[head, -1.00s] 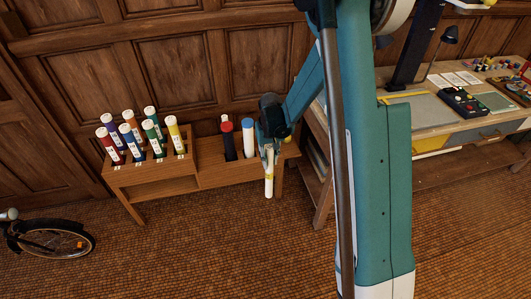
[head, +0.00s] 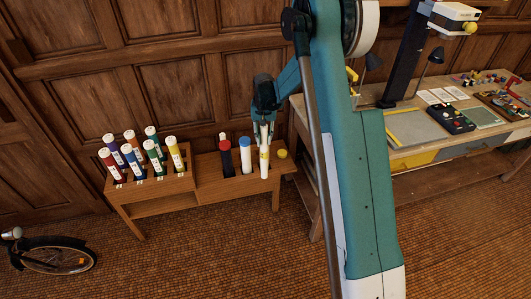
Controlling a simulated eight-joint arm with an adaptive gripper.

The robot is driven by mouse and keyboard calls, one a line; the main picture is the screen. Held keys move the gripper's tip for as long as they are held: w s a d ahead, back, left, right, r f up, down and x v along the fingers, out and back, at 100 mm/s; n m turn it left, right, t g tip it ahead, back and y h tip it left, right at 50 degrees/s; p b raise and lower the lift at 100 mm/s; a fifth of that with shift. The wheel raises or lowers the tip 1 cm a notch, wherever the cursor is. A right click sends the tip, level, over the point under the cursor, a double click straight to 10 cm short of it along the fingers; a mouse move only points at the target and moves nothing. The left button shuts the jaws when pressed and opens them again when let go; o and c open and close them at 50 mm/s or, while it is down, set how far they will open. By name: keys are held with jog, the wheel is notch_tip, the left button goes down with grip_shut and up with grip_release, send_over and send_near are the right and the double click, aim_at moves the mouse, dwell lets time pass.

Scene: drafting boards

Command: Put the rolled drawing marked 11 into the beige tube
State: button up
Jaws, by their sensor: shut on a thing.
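My gripper (head: 265,140) is shut on a pale rolled drawing (head: 264,161) with a yellow band. It holds the roll nearly upright at the right part of the low wooden bench. Its number is too small to read. To its left stand a white tube with a blue top (head: 246,157) and a dark tube with a red top (head: 226,158). A separate beige tube cannot be made out. Whether the roll's lower end is inside anything, or only in front of the bench, I cannot tell.
A rack (head: 150,187) at the bench's left holds several coloured rolls with white tops. A yellow ball (head: 282,154) sits at the bench's right end. A workbench (head: 405,150) stands to the right. A bicycle wheel (head: 55,256) shows at lower left.

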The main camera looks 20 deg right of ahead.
jog(key=w+d+r+m+p, duration=0.2)
jog(key=w+r+p, duration=0.3)
jog(key=w+r, duration=0.4)
jog(key=w+d+r+m+p, duration=0.3)
jog(key=w+r+p, duration=0.2)
jog(key=w+r, duration=0.4)
jog(key=shift+w+r, duration=0.3)
jog(key=shift+r, duration=0.3)
jog(key=shift+a+f, duration=0.1)
jog(key=shift+f, duration=0.15)
notch_tip(320, 180, down, 20)
jog(key=b, duration=0.9)
jog(key=shift+f, duration=0.2)
dwell(1.1)
dwell(0.4)
